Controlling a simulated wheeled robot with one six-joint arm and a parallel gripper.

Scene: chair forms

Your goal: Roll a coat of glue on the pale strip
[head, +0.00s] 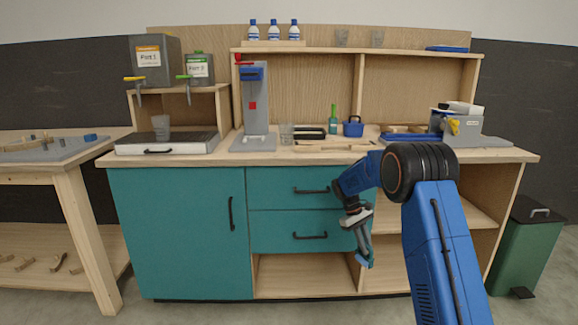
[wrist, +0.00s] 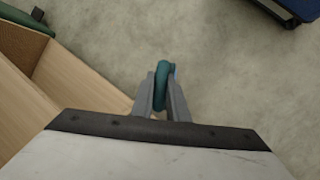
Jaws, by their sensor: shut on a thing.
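My gripper (head: 362,241) hangs in front of the bench, below the worktop and to the right of the lower drawer, pointing down. It is shut on a slim teal thing (head: 366,263) with a bit of blue. In the wrist view, the teal thing (wrist: 162,78) stands between the two grey fingers (wrist: 160,98), with floor beyond it. Its far end is hidden, so I cannot tell whether it is a roller. Thin pale wooden pieces (head: 322,148) lie on the worktop near its front edge. I cannot tell which is the pale strip.
The worktop (head: 215,155) holds a blue pot (head: 353,128), a green bottle (head: 333,121), a grey press (head: 255,105) and a grey machine (head: 459,123). Open shelves (head: 305,273) lie behind my gripper. A green bin (head: 527,245) stands right. The floor in front is clear.

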